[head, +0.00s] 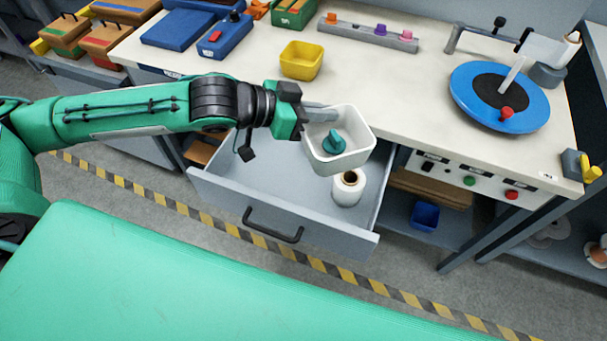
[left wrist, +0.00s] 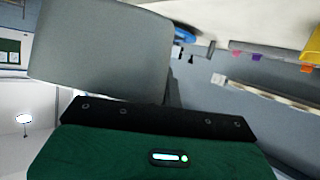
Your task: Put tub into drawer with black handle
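The white tub (head: 356,158) holds a teal piece (head: 334,142) and hangs in the air over the drawer, near the bench's front edge. My left gripper (head: 322,114) is shut on the tub's left rim. The drawer (head: 240,182) is pulled out below it, with a black handle (head: 272,225) on its grey front. A white roll (head: 348,187) stands in the drawer, toward its right side. My right gripper is not in view.
A yellow bin (head: 301,60) and a grey rack with coloured pegs (head: 368,34) stand on the bench (head: 410,100). A blue disc device (head: 470,95) stands at the right. The drawer's left part looks clear. A green surface (head: 200,285) fills the foreground.

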